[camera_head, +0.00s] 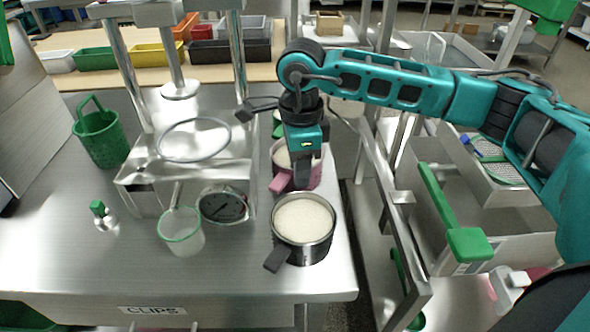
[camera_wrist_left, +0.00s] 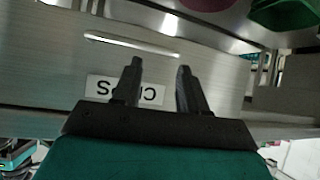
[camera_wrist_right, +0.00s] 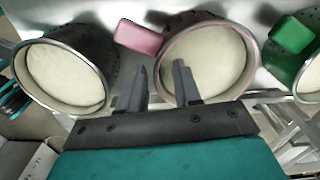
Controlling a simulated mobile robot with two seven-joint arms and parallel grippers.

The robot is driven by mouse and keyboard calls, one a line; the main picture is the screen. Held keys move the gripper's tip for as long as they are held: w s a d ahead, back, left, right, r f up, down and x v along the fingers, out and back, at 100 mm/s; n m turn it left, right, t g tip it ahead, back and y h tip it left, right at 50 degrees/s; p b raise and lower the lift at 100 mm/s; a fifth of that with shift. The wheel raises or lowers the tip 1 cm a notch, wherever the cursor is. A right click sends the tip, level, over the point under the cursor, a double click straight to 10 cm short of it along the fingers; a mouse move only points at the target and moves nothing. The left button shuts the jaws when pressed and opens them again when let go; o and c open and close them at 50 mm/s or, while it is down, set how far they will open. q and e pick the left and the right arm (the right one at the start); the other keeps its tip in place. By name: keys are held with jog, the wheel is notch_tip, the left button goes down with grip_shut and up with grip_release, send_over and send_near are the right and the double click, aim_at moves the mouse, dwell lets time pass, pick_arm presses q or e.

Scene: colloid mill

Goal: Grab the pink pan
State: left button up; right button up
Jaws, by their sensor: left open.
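The pink pan (camera_wrist_right: 240,42) holds a cream-white filling and stands on the steel bench between a black pan and a green one. Its pink handle (camera_head: 279,184) points left in the head view; the handle also shows in the right wrist view (camera_wrist_right: 138,37). My right gripper (camera_wrist_right: 161,75) is open at the pan's rim. One finger overlaps the filling and the other appears outside the wall; contact is unclear. In the head view this gripper (camera_head: 303,183) partly hides the pan. My left gripper (camera_wrist_left: 157,75) is open and empty near the bench's labelled front edge.
The black pan (camera_head: 319,247) stands close in front. The green pan (camera_wrist_right: 292,35) is behind, mostly hidden in the head view. The bench's right edge is close.

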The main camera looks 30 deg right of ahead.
jog(key=shift+f, duration=1.5)
jog(key=shift+c, duration=0.4)
grip_shut()
jog(key=shift+r, duration=0.1)
